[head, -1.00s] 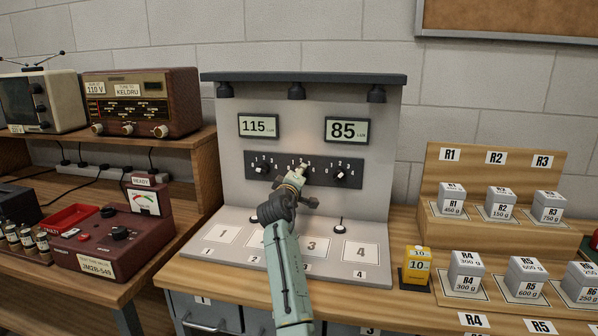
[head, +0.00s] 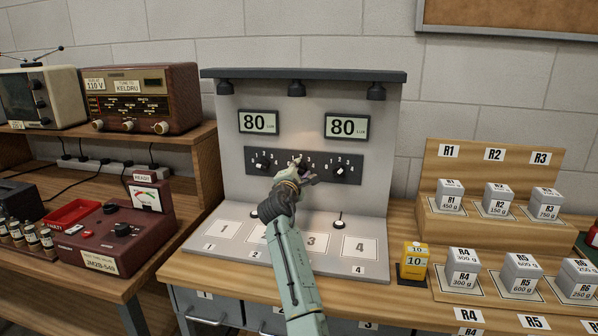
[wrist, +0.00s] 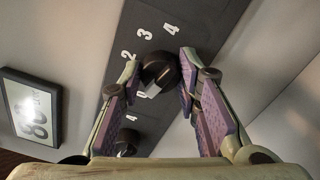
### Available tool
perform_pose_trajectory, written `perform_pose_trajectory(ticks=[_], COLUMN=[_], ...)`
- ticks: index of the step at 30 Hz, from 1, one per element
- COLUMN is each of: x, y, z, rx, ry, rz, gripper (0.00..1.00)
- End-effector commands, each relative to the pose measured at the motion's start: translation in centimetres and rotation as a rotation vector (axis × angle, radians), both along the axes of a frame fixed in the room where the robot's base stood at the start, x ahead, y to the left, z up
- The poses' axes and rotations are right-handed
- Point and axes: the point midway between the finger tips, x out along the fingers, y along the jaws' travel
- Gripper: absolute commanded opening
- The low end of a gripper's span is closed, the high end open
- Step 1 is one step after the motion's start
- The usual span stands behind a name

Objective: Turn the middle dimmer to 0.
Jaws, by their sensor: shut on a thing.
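The dark dimmer panel (head: 328,160) on the grey stand carries three black knobs with numbered scales. My gripper (head: 303,172) is at the middle dimmer, which it mostly hides in the head view. In the wrist view, the middle dimmer's black knob (wrist: 158,72) sits between my two fingers, and they are shut on it. The figures 2, 3 and 4 show above it. Its exact pointer setting is hard to read. The left dimmer (head: 263,163) and right dimmer (head: 340,170) are untouched. The left display (head: 259,122) and right display (head: 347,127) both read 80.
Three lamps hang under the stand's dark top (head: 303,75). A yellow block (head: 415,256) and several grey weights stand to the right. A maroon meter box (head: 105,236) and radio (head: 140,98) are at left.

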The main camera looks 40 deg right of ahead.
Motion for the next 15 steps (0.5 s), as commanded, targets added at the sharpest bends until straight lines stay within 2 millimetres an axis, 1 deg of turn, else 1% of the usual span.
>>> perform_pose_trajectory(ticks=[6, 15], x=[0.02, 0.01], y=[0.01, 0.01], z=[0.0, 0.0], rx=[-0.045, -0.06], ry=[0.053, 0.071], rz=[0.0, 0.0], gripper=[0.02, 0.02])
